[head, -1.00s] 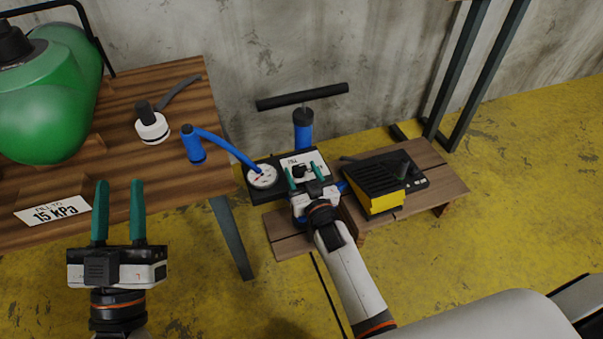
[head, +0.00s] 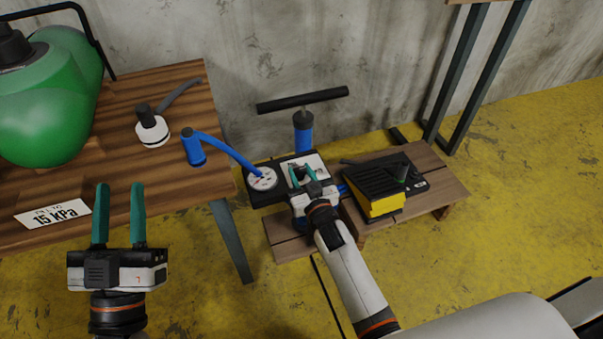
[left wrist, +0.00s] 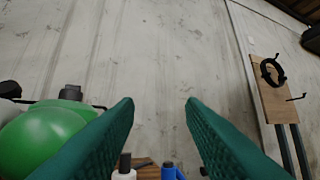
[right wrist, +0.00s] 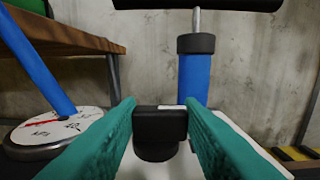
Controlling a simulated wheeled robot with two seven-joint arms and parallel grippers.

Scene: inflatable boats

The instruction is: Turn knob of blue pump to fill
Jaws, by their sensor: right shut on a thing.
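The blue pump (head: 303,138) stands on a low wooden bench against the wall, with a black T-handle (head: 301,98) on top. Its round white gauge (head: 263,178) sits at the left of its black base and also shows in the right wrist view (right wrist: 62,132). The black knob (right wrist: 158,125) sits on the pump's white plate. My right gripper (right wrist: 160,112) is shut on the knob, one finger on each side. In the head view my right gripper (head: 302,172) hides most of the knob and its label. My left gripper (head: 120,190) is open and empty, in front of the wooden table.
A black and yellow foot pump (head: 380,190) lies right of the blue pump. The wooden table (head: 180,95) at left holds a green inflatable (head: 45,105), a white valve cap (head: 152,130), a blue hose end (head: 193,147) and a 15 kPa sign (head: 53,213).

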